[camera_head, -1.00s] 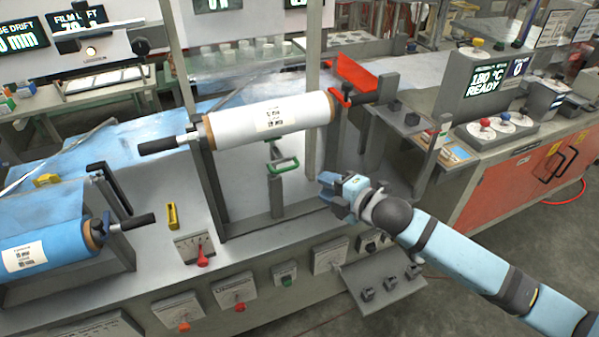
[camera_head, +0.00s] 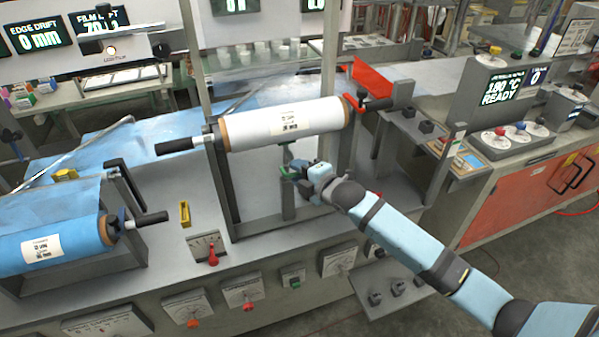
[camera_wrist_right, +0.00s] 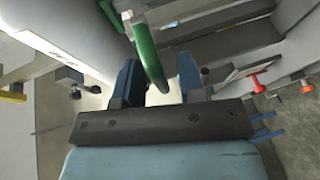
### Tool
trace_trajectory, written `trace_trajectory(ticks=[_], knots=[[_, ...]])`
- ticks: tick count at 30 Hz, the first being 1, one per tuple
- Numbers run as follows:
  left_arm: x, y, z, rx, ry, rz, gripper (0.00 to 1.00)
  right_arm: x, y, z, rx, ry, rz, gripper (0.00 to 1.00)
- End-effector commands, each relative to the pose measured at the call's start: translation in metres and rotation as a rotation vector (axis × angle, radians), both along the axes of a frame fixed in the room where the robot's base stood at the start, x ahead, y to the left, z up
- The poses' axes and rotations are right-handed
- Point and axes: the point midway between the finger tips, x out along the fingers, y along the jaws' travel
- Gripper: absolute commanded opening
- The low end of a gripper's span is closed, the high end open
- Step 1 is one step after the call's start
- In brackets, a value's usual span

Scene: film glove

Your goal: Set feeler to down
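The feeler appears to be the green handle (camera_head: 290,171) on a grey post (camera_head: 288,198) below the white film roll (camera_head: 285,125). In the head view my right gripper (camera_head: 300,172) is at this handle and hides part of it. In the right wrist view the green handle (camera_wrist_right: 148,55) reaches down between the two spread fingertips of my right gripper (camera_wrist_right: 157,82). Gaps show on both sides of the handle, so the fingers look open around it and not closed on it. My left gripper is in neither view.
The frame's upright (camera_head: 222,185) stands left of the handle, and the white roll is just above. A red lever (camera_head: 213,256) and a yellow piece (camera_head: 184,213) are to the left. A blue roll (camera_head: 50,240) lies at far left. A panel with knobs (camera_head: 395,292) is below my arm.

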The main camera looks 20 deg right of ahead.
Motion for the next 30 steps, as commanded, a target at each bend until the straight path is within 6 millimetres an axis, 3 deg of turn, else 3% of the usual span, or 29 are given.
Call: trace_trajectory(ticks=[4, 9, 17, 24, 30], knots=[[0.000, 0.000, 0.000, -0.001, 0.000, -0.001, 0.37, 0.000, 0.000, 0.000, 0.000, 0.000, 0.000, 0.37], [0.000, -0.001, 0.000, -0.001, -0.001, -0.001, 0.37, 0.000, 0.000, 0.000, 0.000, 0.000, 0.000, 0.00], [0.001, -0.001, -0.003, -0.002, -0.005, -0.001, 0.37, 0.000, 0.000, -0.009, -0.002, 0.000, -0.001, 0.00], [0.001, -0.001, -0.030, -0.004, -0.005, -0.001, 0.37, 0.000, -0.001, -0.069, -0.003, 0.003, -0.001, 0.00], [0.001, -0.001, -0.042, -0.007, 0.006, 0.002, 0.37, 0.000, -0.001, -0.096, -0.001, 0.002, -0.001, 0.00]])
